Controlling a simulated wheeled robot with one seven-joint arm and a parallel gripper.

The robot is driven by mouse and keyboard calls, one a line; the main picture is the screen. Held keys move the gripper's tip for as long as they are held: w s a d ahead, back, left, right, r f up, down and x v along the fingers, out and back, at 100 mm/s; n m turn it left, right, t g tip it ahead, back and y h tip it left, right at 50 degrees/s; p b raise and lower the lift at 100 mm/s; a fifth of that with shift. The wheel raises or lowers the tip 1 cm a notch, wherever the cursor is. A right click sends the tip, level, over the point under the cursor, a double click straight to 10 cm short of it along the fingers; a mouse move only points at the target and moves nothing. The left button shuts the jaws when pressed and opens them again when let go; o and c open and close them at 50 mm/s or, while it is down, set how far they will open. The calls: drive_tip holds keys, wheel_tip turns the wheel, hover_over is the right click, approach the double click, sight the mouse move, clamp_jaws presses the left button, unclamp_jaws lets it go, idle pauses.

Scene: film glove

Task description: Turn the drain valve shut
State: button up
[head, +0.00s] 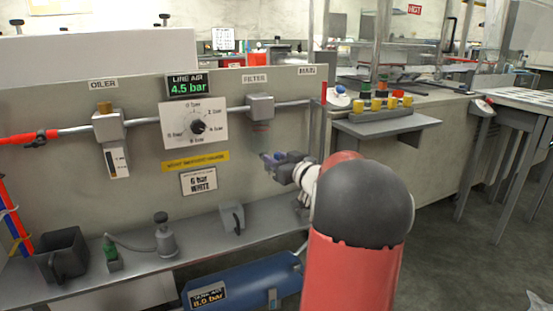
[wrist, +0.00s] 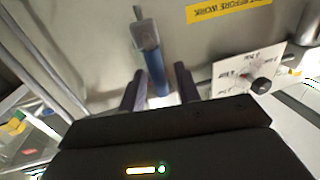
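My gripper (head: 274,160) is by the panel, below and a little right of the grey filter (head: 260,107). In the wrist view my gripper (wrist: 160,70) is open, with its two dark fingers apart. A blue, bar-like part (wrist: 156,76) shows between the fingers, with gaps on both sides. A grey piece (wrist: 146,36) adjoins its far end. They look like the drain valve, but I cannot tell for sure which part is its handle. In the head view my gripper and arm hide most of this spot.
A dial (head: 197,127) and a yellow label (head: 195,161) are left of my gripper. A shelf (head: 190,240) below carries a grey block (head: 232,218), a small pot (head: 165,238) and a dark bin (head: 62,254). A blue tank (head: 245,285) is underneath. The air pipe (head: 145,121) runs along the panel.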

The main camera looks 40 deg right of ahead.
drive_tip(key=shift+w, duration=0.15)
clamp_jaws()
drive_tip(key=shift+a, duration=0.15)
drive_tip(key=w+a+f+n+g+h+b, duration=0.1)
drive_tip(key=a+f+n+g+h+b, duration=0.1)
drive_tip(key=n+b, duration=0.8)
drive_tip(key=shift+a+f+n+g+h, duration=0.3)
drive_tip(key=shift+a+f+n+h, duration=0.55)
drive_tip(key=shift+n, duration=1.95)
drive_tip(key=shift+a+f+y, duration=0.1)
drive_tip(key=shift+f+y, duration=0.15)
drive_tip(key=shift+f, duration=0.15)
